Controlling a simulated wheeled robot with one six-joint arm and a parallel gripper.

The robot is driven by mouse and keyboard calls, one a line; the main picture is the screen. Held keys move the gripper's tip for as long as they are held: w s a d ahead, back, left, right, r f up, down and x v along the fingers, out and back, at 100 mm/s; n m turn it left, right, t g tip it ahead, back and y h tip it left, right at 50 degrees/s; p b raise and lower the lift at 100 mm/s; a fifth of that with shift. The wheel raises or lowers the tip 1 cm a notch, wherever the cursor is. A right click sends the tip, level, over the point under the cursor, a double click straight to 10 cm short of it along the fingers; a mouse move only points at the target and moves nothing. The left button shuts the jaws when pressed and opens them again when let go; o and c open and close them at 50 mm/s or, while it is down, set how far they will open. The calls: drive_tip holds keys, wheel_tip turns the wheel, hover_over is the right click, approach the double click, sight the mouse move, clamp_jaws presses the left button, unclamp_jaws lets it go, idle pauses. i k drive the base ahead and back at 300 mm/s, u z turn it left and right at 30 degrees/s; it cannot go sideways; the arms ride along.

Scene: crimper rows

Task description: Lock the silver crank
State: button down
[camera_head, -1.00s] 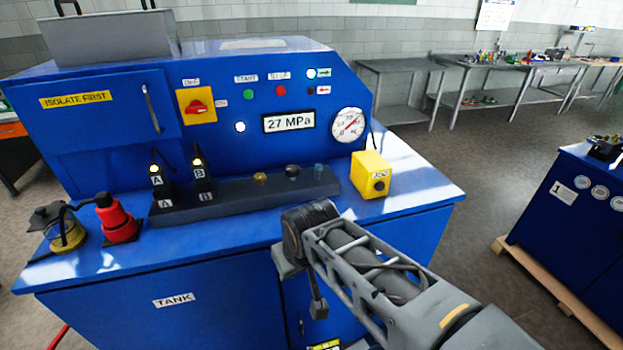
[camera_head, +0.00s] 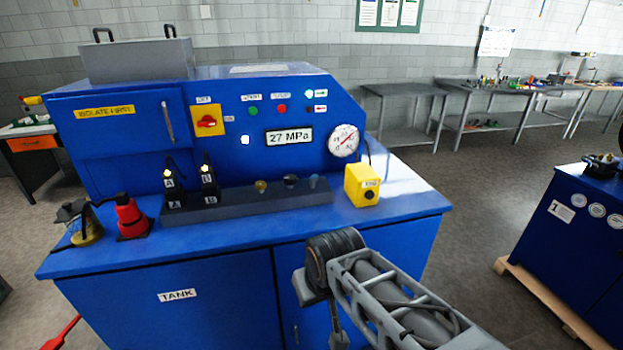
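I cannot pick out a silver crank for certain in this view. The blue machine (camera_head: 170,285) has a gauge (camera_head: 343,141) and a display reading 27 MPa (camera_head: 289,136). My arm comes in from the lower right, with its dark joint in front of the machine's front edge.
A second blue cabinet (camera_head: 575,220) stands right. Floor between is clear.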

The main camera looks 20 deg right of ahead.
sight(314, 178)
drive_tip(key=z, duration=0.35)
drive_tip(key=i, duration=0.4)
drive_tip(key=u, duration=1.4)
